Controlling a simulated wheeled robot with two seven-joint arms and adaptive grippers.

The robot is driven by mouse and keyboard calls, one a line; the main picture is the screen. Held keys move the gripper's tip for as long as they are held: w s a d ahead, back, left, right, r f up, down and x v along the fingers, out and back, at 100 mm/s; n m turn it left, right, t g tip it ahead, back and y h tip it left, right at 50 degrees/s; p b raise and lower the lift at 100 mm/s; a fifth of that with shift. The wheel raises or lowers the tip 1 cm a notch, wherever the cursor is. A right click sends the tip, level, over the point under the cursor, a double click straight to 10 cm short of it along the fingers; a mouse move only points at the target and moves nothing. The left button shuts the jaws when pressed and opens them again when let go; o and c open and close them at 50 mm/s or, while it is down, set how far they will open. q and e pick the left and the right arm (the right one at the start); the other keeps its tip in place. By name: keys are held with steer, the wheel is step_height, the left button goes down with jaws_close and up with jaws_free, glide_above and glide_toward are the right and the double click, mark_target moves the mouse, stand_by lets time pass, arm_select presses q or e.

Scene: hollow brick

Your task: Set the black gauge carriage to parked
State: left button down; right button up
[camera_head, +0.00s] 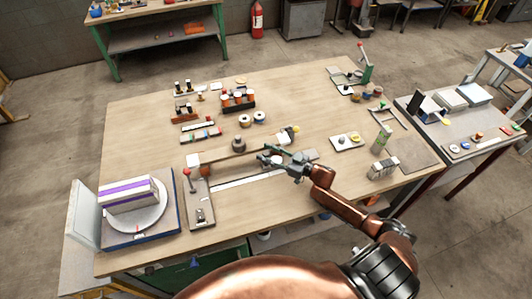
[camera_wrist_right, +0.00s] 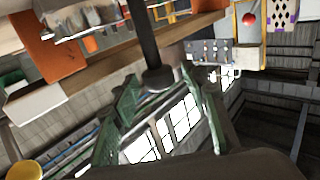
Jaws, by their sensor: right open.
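My right gripper (camera_head: 271,155) is over the middle of the table, at the right part of a long white strip (camera_head: 240,181). In the right wrist view its green fingers (camera_wrist_right: 160,78) are apart. A dark post with a wider round end (camera_wrist_right: 150,45) shows between the fingertips; I cannot tell whether they touch it. It may be part of the black gauge carriage, but the gripper hides that spot in the head view, and I cannot make out the carriage or its setting surely. A wooden bar (camera_head: 222,157) lies behind the strip. My left gripper is out of view.
A red-knobbed lever fixture (camera_head: 199,203) stands left of the strip. A white and purple box (camera_head: 127,196) is at far left. A bottle (camera_head: 383,138) and a small box (camera_head: 382,168) stand at right. Small parts and racks (camera_head: 237,101) fill the back. The front right table is mostly bare.

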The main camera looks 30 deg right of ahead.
jaws_close()
stand_by(0.6)
steer(key=shift+a, duration=0.1)
